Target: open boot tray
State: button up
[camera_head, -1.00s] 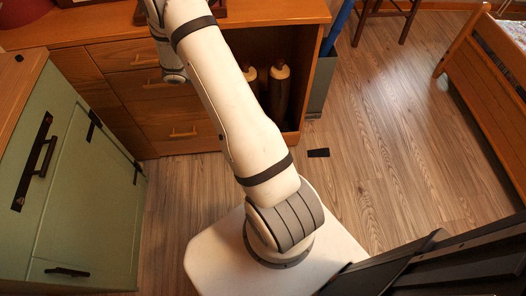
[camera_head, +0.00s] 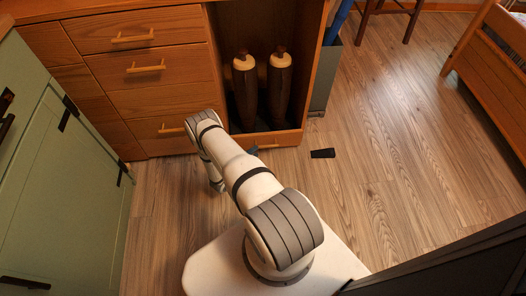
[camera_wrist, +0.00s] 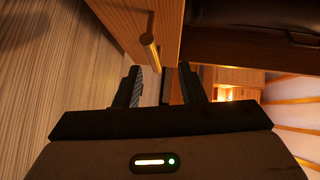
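The boot tray (camera_head: 285,139) is the low wooden front at the bottom of an open cabinet bay, with a light wooden bar handle (camera_head: 269,146). Two dark boots (camera_head: 244,90) with pale tops stand in the bay behind it. In the wrist view, a wooden panel (camera_wrist: 128,18) carries the bar handle (camera_wrist: 151,50), just ahead of the fingers. My gripper (camera_wrist: 160,72) is open, with the handle's near end in line with the gap between the fingers. I cannot tell if they touch it. In the head view, my arm mostly hides the gripper, low by the tray front.
Wooden drawers with bar handles (camera_head: 146,67) stand left of the bay. A green cabinet (camera_head: 70,190) is at the left. A small dark object (camera_head: 322,153) lies on the floor. A grey bin (camera_head: 323,80) stands right of the bay. The floor at right is clear.

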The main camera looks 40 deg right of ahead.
aim_at(264, 146)
jog(key=x, duration=0.2)
jog(key=b+x, duration=0.1)
jog(key=x, duration=0.2)
jog(key=f+b+x, duration=0.1)
jog(key=x, duration=0.1)
jog(key=shift+d, duration=0.35)
jog(key=shift+c, duration=0.4)
grip_shut()
